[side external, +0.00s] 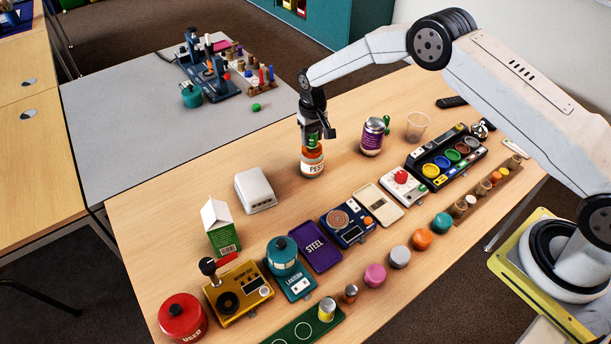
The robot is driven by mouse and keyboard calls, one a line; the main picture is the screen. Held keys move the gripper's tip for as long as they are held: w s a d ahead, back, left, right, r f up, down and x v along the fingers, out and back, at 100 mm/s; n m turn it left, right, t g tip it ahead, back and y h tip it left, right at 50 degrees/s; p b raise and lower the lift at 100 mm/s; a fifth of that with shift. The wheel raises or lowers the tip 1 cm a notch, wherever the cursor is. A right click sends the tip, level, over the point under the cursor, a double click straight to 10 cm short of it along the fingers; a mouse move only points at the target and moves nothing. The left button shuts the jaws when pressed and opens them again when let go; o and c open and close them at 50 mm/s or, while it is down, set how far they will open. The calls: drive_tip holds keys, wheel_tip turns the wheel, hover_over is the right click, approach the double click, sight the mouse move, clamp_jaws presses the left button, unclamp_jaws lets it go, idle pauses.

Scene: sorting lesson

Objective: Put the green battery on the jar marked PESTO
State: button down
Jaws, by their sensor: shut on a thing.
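The jar marked PESTO (312,167) stands upright on the wooden table, with a white label and an orange band around its top. My gripper (313,134) is directly above the jar, pointing down. It is shut on the green battery (312,142), of which a small green part shows between the fingers. The battery is at the jar's top; I cannot tell whether it touches the lid.
A purple can (373,137) and a clear cup (417,126) stand right of the jar. A white box (255,189) lies to the left. Devices, a purple STEEL tray (314,246) and several coloured knobs fill the front. The table around the jar is clear.

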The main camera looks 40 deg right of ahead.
drive_tip(key=shift+f, duration=0.1)
drive_tip(key=shift+c, duration=1.2)
unclamp_jaws()
drive_tip(key=shift+r, duration=6.15)
